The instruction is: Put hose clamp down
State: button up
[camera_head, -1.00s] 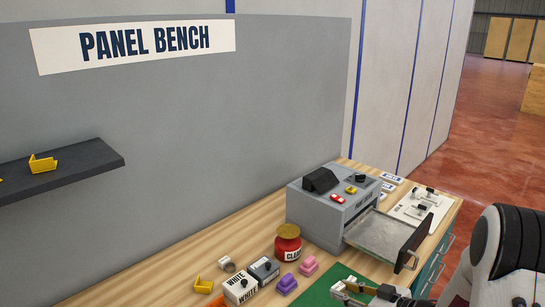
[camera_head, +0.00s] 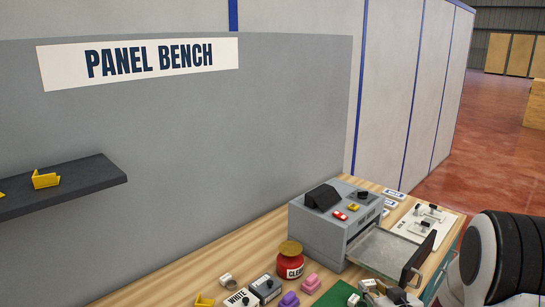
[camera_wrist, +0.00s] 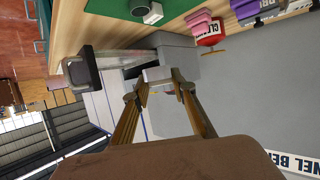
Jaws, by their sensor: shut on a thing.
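My gripper (camera_head: 368,288) is at the bottom of the head view, in front of the grey machine's drawer and partly cut off by the frame edge. In the wrist view, the two fingers of my gripper (camera_wrist: 158,94) are closed in on a small light grey piece (camera_wrist: 157,73) between their tips. I take this piece to be the hose clamp; its shape is not clear. It appears in front of the grey machine (camera_wrist: 180,58), and I cannot tell whether it touches anything below.
The grey machine (camera_head: 320,236) has its tray drawer (camera_head: 380,252) pulled out. A red jar (camera_head: 289,263), pink (camera_head: 311,283) and purple (camera_head: 289,299) pieces and a white box stand to the left. A green mat (camera_head: 337,295) lies at the front. A dark shelf (camera_head: 80,188) hangs at left.

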aim_at(369, 282)
jog(key=shift+a+r+m+h, duration=0.15)
jog(key=shift+r+m+h, duration=0.25)
jog(key=shift+r, duration=0.15)
jog(key=shift+s+a+r+m+h, duration=0.25)
jog(key=shift+a+r+m+h, duration=0.3)
jog(key=shift+r, duration=0.25)
jog(key=a+r, duration=0.5)
jog(key=a, duration=0.3)
jog(key=shift+s+a, duration=0.15)
jog(key=shift+s, duration=0.1)
jog(key=shift+a+n, duration=0.1)
jog(key=shift+n, duration=0.15)
